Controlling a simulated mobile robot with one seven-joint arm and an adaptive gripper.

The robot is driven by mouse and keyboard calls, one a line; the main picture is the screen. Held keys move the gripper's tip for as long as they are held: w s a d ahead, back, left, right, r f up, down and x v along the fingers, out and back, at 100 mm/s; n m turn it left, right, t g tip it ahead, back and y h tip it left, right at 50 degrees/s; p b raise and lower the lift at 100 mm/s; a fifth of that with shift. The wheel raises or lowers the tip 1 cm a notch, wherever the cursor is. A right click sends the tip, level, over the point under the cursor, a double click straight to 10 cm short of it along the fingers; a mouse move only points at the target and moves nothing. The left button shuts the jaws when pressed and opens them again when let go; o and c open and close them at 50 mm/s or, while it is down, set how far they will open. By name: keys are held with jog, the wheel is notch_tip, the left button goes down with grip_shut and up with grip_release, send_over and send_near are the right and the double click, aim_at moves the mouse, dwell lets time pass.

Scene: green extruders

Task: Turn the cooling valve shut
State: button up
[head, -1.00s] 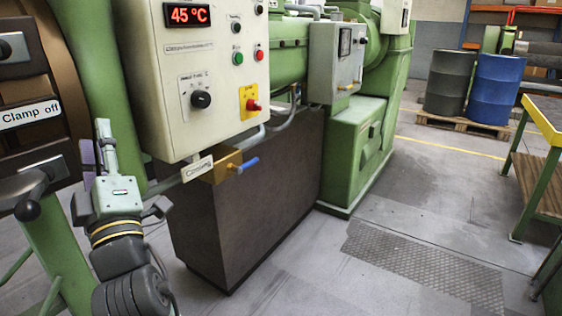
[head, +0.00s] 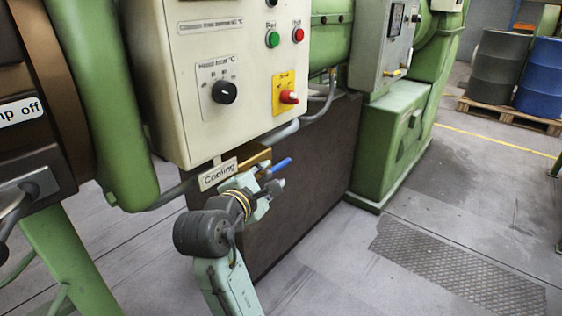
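The cooling valve is a brass block (head: 257,158) under the lower edge of the cream control cabinet, with a blue lever handle (head: 281,164) sticking out to the right and slightly up. A white tag reading "Cooling" (head: 218,174) hangs just left of the brass block. My gripper (head: 276,184) is at the valve, just below the blue handle in the picture. Its wrist and green body cover the lower part of the valve area. I cannot tell whether its fingers touch the handle or how far apart they are.
The cream cabinet (head: 180,95) overhangs the valve, with a black knob (head: 224,91) and a red knob on a yellow plate (head: 289,97). A grey pipe (head: 285,131) runs close above the valve. A dark base block (head: 325,150) stands behind.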

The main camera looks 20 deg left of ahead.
aim_at(277, 169)
jog(key=p+x, duration=0.1)
jog(key=x, duration=0.8)
jog(key=shift+c, duration=0.4)
grip_shut()
